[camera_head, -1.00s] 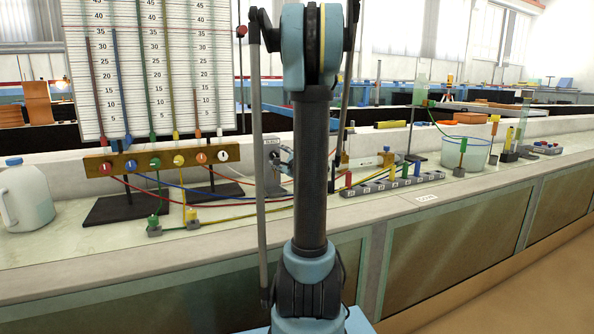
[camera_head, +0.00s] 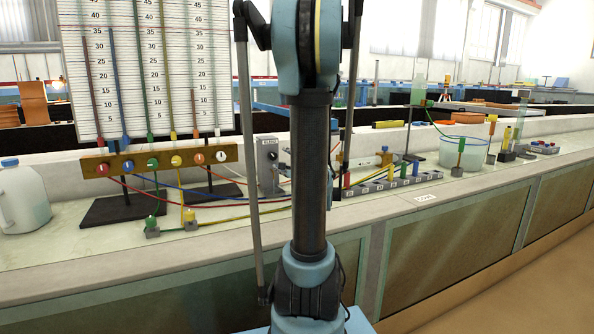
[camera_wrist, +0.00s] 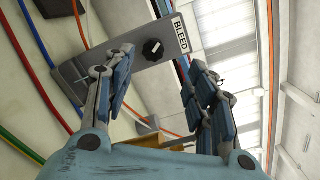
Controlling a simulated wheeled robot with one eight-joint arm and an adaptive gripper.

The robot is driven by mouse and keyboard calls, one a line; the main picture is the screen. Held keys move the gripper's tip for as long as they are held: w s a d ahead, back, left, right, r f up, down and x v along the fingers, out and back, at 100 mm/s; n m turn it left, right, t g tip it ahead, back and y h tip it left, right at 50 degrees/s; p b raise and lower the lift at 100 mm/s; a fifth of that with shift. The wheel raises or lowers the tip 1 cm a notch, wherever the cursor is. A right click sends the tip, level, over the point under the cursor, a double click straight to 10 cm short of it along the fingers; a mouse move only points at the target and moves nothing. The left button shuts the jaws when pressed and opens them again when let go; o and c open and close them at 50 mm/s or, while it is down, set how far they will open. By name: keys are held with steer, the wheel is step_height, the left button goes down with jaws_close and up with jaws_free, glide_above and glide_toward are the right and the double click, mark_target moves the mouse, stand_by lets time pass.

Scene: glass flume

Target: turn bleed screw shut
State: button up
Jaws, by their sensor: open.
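The bleed screw (camera_wrist: 153,49) is a round black knob with a pale mark, on a grey metal bracket (camera_wrist: 120,66) beside a white "BLEED" label (camera_wrist: 180,36) in the wrist view. In the head view the bracket (camera_head: 266,172) stands on the bench just left of my arm. My gripper (camera_wrist: 160,78) is open and empty in the wrist view. Its two blue-grey fingers lie either side of the picture's middle, with the knob beyond and between the tips, not visibly touched. In the head view my arm hides most of the gripper.
Coloured tubes (camera_wrist: 40,60) run close by the bracket. A manometer board (camera_head: 150,70) and wooden valve strip (camera_head: 125,161) stand left. A jug (camera_head: 22,200) stands far left. A numbered rack (camera_head: 395,184) and water tub (camera_head: 463,153) are right.

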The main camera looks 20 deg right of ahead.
steer(key=v, duration=0.9)
steer(key=shift+s+a, duration=0.25)
steer(key=shift+a, duration=0.05)
stand_by(0.6)
stand_by(0.4)
